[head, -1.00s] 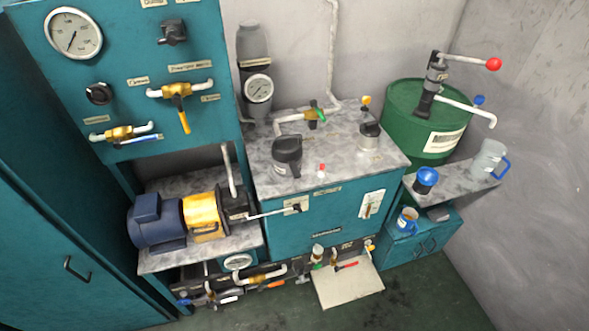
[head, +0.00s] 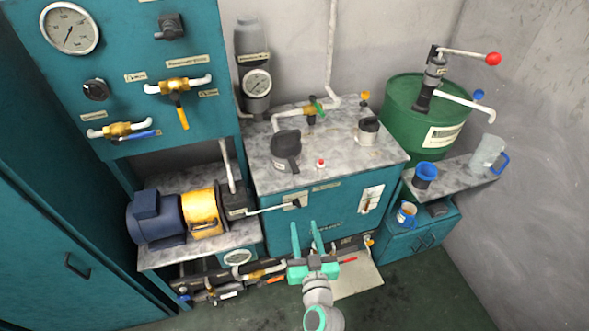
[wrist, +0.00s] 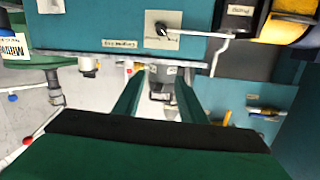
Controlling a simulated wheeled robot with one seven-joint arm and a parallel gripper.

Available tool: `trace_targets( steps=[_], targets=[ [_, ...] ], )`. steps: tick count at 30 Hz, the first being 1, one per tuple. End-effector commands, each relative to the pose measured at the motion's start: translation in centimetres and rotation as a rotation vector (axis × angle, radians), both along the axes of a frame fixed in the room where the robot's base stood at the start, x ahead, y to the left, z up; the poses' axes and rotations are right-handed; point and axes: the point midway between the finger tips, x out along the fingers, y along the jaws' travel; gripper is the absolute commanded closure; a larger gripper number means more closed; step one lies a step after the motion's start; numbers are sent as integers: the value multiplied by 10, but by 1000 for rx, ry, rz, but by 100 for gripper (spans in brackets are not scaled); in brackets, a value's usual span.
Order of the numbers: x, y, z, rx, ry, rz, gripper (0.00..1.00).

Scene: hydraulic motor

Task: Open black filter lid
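A dark filter housing with a broad black lid (head: 285,140) stands on the grey marbled tank top, left of centre in the head view. Its lid looks seated, but fine detail is too small to tell. In the wrist view, which is turned over, the dark filter (wrist: 161,88) shows between my fingers, some way beyond them. My gripper (head: 304,232) has two teal fingers spread apart with nothing between them. It is in front of and below the tank top, apart from the filter.
A silver canister with a dark top (head: 368,131) stands right of the filter, a small red button (head: 321,164) in front. A white valve pipe (head: 296,112) runs behind. A lever (head: 268,209) sticks out on the tank's front. Open floor lies at right front.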

Motion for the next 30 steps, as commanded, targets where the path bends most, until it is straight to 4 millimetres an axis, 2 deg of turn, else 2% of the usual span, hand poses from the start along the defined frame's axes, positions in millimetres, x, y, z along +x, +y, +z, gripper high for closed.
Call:
trace_targets(
  steps=[1, 3, 6, 10, 19, 30],
  targets=[
    [17, -2, 14, -6, -25, 21, 62],
    [35, -3, 30, -15, -51, 55, 62],
    [54, -3, 50, -29, -83, 97, 62],
    [69, -3, 68, -43, -112, 135, 62],
    [90, 1, 76, -50, -124, 150, 62],
    [150, 25, 75, -50, -125, 155, 62]
  ],
)
